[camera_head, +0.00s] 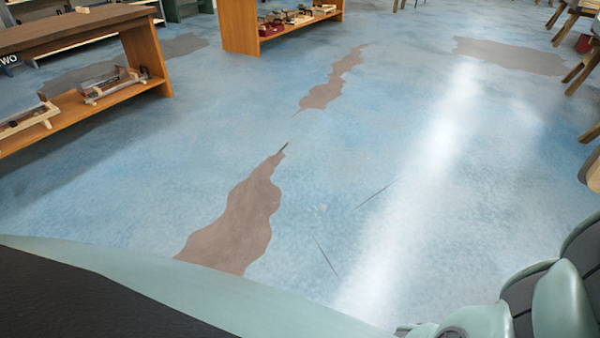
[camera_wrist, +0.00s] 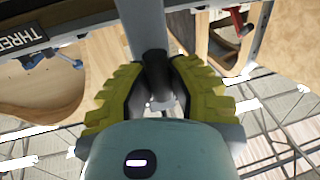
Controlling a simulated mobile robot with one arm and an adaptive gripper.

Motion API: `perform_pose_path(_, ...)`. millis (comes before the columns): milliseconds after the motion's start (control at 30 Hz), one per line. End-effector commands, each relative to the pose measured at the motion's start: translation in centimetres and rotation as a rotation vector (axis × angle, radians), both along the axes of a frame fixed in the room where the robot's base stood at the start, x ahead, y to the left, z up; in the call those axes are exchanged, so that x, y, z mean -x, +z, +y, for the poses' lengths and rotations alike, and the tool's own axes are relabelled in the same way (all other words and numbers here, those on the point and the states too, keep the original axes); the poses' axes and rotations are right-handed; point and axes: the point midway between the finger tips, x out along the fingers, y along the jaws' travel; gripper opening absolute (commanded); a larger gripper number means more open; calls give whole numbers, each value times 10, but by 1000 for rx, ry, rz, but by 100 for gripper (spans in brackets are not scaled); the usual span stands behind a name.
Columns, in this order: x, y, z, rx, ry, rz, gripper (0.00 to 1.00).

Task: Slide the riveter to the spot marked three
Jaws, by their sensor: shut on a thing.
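My gripper (camera_wrist: 158,78), with yellow-green ribbed fingers, is shut around a dark cylindrical grip in the wrist view. The grip joins a grey bar (camera_wrist: 146,25) running up out of the picture; this held thing seems to be the riveter, though its full shape is hidden by my fingers and the frame edge. A dark label reading THREE (camera_wrist: 18,42) is on an edge at the upper left of the wrist view, to the left of my gripper and apart from it. Neither the riveter nor my gripper shows in the head view.
In the wrist view, a curved wooden piece (camera_wrist: 50,85) lies at left and a red-handled clamp (camera_wrist: 236,22) at upper right. In the head view, a wooden shelf unit (camera_head: 150,52) with a label ending in WO stands at left, another (camera_head: 238,25) at the back. The blue floor between is clear.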

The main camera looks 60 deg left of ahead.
Motion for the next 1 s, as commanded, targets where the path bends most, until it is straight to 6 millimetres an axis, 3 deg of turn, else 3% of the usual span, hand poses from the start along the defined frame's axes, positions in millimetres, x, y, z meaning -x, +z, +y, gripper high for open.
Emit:
perform_pose_path(367, 9, -2, -4, 2, 0, 3, 0)
perform_pose_path(1000, 110, 2, -45, -4, -3, 8, 0)
